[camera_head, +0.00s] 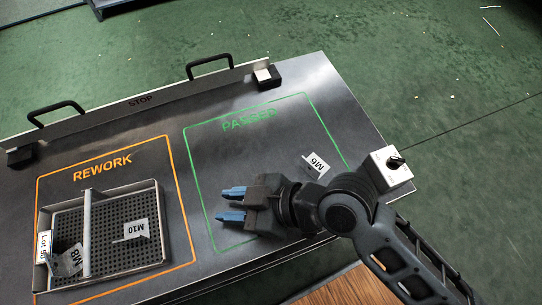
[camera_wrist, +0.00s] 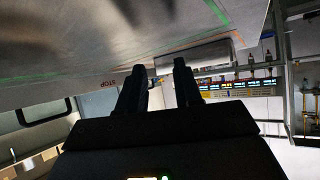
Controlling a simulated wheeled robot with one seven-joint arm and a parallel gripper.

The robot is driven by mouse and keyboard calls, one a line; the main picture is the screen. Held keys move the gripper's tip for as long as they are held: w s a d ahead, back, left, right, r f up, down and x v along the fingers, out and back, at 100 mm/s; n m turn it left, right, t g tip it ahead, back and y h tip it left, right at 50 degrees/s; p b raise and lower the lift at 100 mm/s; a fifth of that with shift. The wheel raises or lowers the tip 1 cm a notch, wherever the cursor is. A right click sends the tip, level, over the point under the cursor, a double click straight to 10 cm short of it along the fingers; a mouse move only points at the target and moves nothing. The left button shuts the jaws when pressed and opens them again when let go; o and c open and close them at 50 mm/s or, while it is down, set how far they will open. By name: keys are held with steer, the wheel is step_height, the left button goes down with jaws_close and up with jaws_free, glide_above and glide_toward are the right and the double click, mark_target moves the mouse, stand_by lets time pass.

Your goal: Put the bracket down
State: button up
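My gripper (camera_head: 232,203) reaches in from the right over the green PASSED outline (camera_head: 187,158), its blue fingers pointing left. The fingers are apart with nothing seen between them; the wrist view (camera_wrist: 164,82) shows the same gap. A small metal bracket tagged M6 (camera_head: 316,164) is on the table inside the PASSED outline near its right line, behind the gripper and apart from the fingers. Brackets tagged M10 (camera_head: 135,231) and M8 (camera_head: 68,262) are in the perforated metal tray (camera_head: 155,205), on either side of its divider.
The tray sits inside the orange REWORK outline (camera_head: 172,165). A STOP bar (camera_head: 150,99) with two black handles runs along the far edge of the metal table (camera_head: 320,85). A white box with a black knob (camera_head: 387,172) is at the right edge. The middle of the PASSED area is bare.

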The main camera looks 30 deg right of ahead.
steer(key=s+d+m+t+h, duration=0.1)
steer(key=d, duration=0.2)
steer(key=s+d+f+m+t+h, duration=0.1)
steer(key=d, duration=0.2)
steer(key=s+d+m+t+h, duration=0.1)
steer(key=s+d+m, duration=0.1)
steer(key=d, duration=0.1)
steer(key=shift+f, duration=0.15)
steer(key=s+d+m+h, duration=0.1)
steer(key=s+d, duration=0.1)
steer(key=s+d+r+m+t+h, duration=0.1)
steer(key=d, duration=0.1)
steer(key=s+d+r+m+t+h, duration=0.1)
steer(key=s+d, duration=0.1)
steer(key=shift+s+d+r, duration=0.15)
steer(key=shift+s+d, duration=0.2)
steer(key=shift+d, duration=0.05)
steer(key=s+d+r+m+t+h, duration=0.3)
steer(key=s+d+r, duration=0.1)
steer(key=s+r, duration=0.5)
steer(key=shift+s+r+m+h, duration=0.3)
steer(key=shift+r, duration=0.25)
steer(key=shift+a, duration=0.15)
